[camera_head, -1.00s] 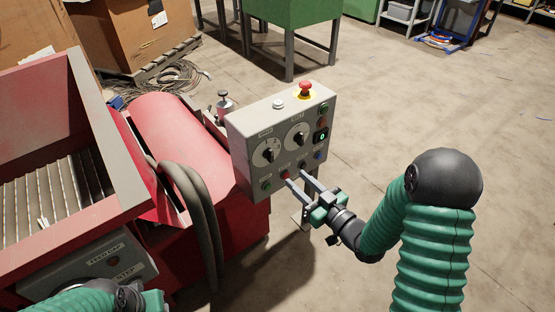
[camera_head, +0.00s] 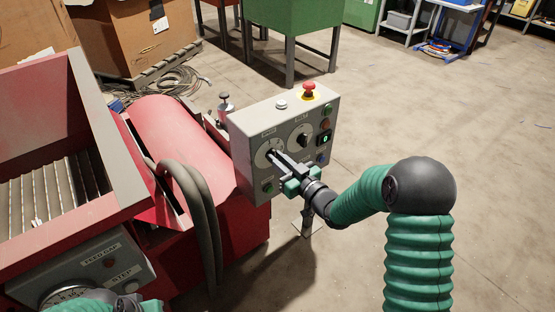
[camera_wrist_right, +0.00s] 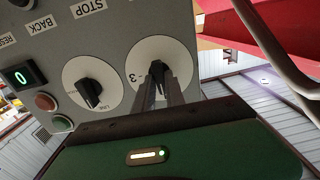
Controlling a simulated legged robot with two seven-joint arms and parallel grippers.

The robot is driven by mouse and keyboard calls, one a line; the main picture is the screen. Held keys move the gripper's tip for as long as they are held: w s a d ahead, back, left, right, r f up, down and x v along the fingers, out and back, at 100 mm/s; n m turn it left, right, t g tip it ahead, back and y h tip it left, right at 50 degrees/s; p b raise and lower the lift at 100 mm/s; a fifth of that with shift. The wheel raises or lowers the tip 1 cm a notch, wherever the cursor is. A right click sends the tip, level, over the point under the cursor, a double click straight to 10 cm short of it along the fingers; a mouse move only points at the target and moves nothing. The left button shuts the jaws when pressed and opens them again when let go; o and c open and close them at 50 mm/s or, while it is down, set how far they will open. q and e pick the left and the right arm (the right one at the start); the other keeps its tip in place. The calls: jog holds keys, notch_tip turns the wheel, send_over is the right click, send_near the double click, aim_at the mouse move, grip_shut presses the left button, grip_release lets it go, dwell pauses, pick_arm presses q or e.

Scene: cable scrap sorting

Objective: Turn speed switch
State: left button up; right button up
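The grey control box (camera_head: 290,140) carries two white round dials with black knobs on its front. The left dial (camera_head: 262,159), marked with a 3 in the right wrist view (camera_wrist_right: 143,52), looks like the speed switch; its top label is unreadable. My right gripper (camera_head: 275,156) reaches this dial from the front right. Its fingers (camera_wrist_right: 161,72) are close together, with the tips around the black knob, and appear shut on it. They hide part of the knob. Of my left arm only a green link shows at the bottom left; its gripper is out of view.
The second dial (camera_head: 301,138) sits close beside, with a lit green display (camera_head: 325,139) and several buttons. A red emergency stop (camera_head: 309,88) tops the box. Thick hoses (camera_head: 200,205) and a red machine (camera_head: 180,130) stand left. The floor to the right is clear.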

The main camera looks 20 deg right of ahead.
jog(key=shift+d, duration=0.15)
grip_shut()
jog(key=shift+w+d+f+m+p, duration=0.1)
jog(key=shift+m+p, duration=2.2)
jog(key=shift+m, duration=0.7)
jog(key=shift+s+d+f+m+p, duration=0.1)
jog(key=shift+d+f+m+p, duration=0.05)
jog(key=shift+m+p, duration=2.55)
jog(key=shift+w+d+f+m+p, duration=0.1)
jog(key=shift+m+p, duration=1.85)
jog(key=shift+m, duration=1.35)
